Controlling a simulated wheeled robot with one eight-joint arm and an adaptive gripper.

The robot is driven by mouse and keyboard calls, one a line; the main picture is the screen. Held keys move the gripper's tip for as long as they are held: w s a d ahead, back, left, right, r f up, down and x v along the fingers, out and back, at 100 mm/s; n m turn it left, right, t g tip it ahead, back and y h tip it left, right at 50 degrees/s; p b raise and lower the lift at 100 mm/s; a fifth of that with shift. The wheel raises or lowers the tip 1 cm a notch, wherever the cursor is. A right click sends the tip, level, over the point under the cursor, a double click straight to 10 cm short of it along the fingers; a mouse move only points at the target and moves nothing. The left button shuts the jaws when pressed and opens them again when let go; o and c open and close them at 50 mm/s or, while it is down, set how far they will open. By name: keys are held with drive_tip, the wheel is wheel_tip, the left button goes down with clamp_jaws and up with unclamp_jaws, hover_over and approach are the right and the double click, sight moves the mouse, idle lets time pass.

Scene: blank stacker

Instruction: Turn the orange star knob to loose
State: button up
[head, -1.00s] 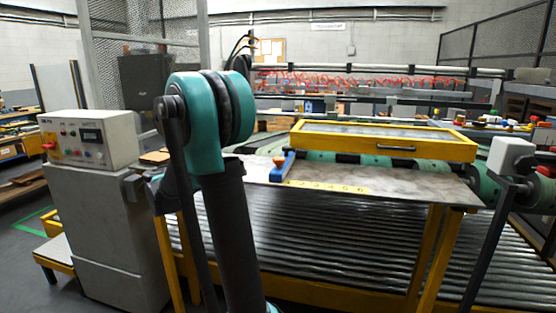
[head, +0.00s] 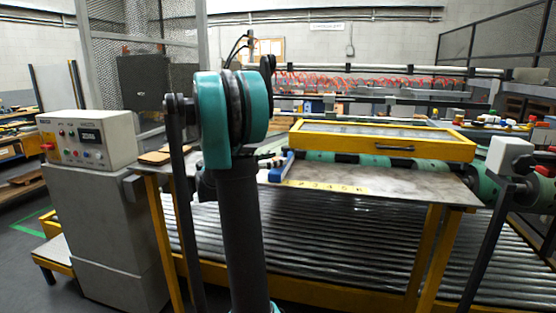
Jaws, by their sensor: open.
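The orange star knob does not show now; my arm's teal elbow joint stands in front of the place where it was visible earlier. A blue block (head: 283,167), beside which the knob showed, is partly visible just right of my arm. It sits on the grey metal plate (head: 385,184) near its left end, by a yellow scale strip (head: 325,186). My gripper cannot be made out; my own arm links fill the middle left of the view.
A yellow-framed guard with a handle (head: 395,148) stands over the plate. A roller conveyor (head: 340,240) runs below. A grey control cabinet (head: 105,220) with a button panel (head: 88,139) is at left. A white box on a post (head: 508,156) is at right.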

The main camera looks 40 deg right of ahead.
drive_tip(key=shift+d, duration=0.8)
drive_tip(key=shift+c, duration=0.4)
drive_tip(key=c, duration=1.1)
drive_tip(key=shift+s, duration=0.1)
drive_tip(key=shift+c, duration=0.2)
